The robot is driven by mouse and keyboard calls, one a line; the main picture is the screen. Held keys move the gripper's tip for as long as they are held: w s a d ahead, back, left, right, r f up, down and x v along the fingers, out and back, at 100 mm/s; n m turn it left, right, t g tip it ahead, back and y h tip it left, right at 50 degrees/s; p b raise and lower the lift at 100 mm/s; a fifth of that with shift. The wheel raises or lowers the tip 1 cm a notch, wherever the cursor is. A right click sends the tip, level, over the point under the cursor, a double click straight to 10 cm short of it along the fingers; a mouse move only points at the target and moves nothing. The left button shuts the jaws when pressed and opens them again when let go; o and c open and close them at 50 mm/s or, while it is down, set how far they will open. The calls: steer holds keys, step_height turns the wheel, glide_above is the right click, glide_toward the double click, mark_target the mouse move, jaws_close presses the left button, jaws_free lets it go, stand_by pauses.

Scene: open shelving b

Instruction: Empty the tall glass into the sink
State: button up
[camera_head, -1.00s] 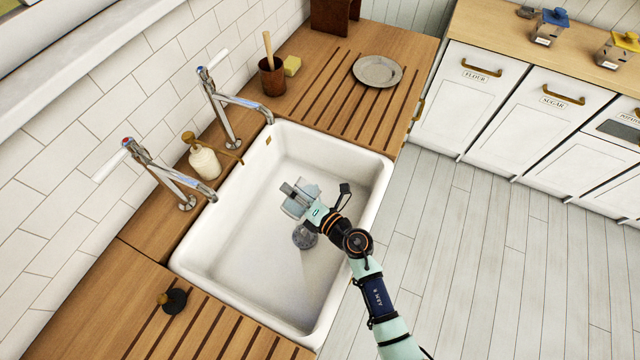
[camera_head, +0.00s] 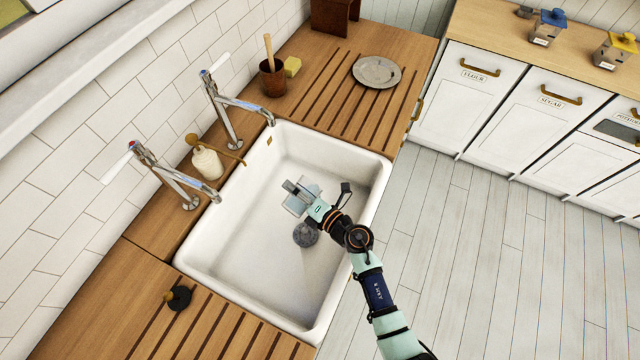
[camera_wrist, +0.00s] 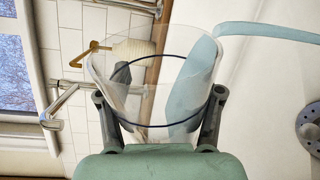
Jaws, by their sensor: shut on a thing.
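My gripper (camera_head: 298,194) is over the white sink basin (camera_head: 240,260). It is shut on the tall clear glass (camera_head: 299,205), with one finger on each side in the wrist view (camera_wrist: 160,118). The glass (camera_wrist: 130,75) is tipped well over. Pale blue liquid (camera_wrist: 193,90) lies along one side of it. A stream of liquid (camera_wrist: 265,32) runs out past the rim toward the right of the wrist view. The round grey drain (camera_head: 305,235) is close to the glass in the head view, and it also shows in the wrist view (camera_wrist: 311,130).
Two chrome taps (camera_head: 228,120) (camera_head: 160,175) and a soap bottle (camera_head: 207,163) stand along the wall side. A plate (camera_head: 376,71), a brown cup (camera_head: 272,78) and a sponge (camera_head: 292,66) are on the far counter. A black plug (camera_head: 178,298) lies on the near counter.

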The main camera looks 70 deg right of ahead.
mark_target(301, 180)
steer(key=shift+s+d+r+m+p, duration=0.15)
steer(key=shift+d+r+m+p, duration=0.45)
steer(key=shift+p, duration=0.6)
steer(key=shift+s+d+r+m+y+p, duration=0.15)
steer(key=shift+d+r+m+p, duration=0.1)
steer(key=shift+m+p, duration=0.65)
steer(key=shift+d+r+m+y+p, duration=0.1)
steer(key=shift+d+r+m+p, duration=0.2)
steer(key=shift+m+p, duration=0.65)
steer(key=shift+s+d+r+m+y+p, duration=0.2)
steer(key=shift+m+p, duration=0.25)
steer(key=shift+p, duration=0.85)
stand_by(0.7)
